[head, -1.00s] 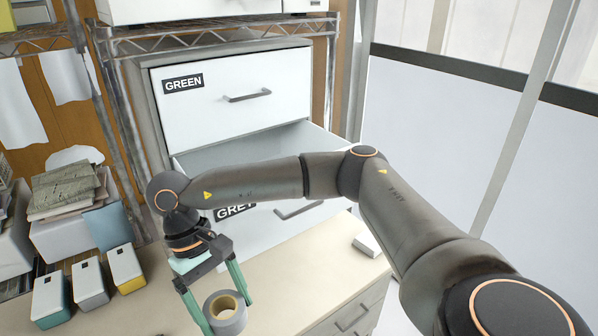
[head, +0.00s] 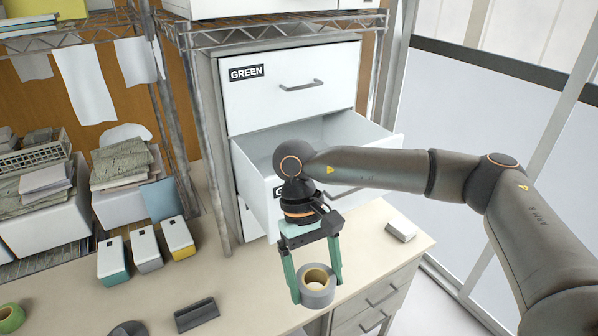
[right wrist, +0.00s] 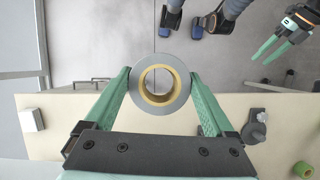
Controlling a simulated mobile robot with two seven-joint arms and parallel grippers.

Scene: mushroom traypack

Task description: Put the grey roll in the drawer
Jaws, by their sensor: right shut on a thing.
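The grey roll (head: 318,287) has a yellowish core. My right gripper (head: 318,284) is shut on it and holds it above the counter's front edge. In the right wrist view the roll (right wrist: 160,85) sits between the green fingers. The open drawer (head: 262,200) is the lower one in the white cabinet, behind my right gripper, and my arm hides part of its front and label. The part of its inside that shows looks empty. My left gripper (right wrist: 271,47) shows in the right wrist view with its fingers apart and nothing between them.
A shut drawer marked GREEN (head: 290,95) is above the open one. A small white box (head: 400,231) lies on the counter at right. Three small boxes (head: 145,249) stand at left. A green roll (head: 10,318) and a dark grey object (head: 196,314) lie at the front left.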

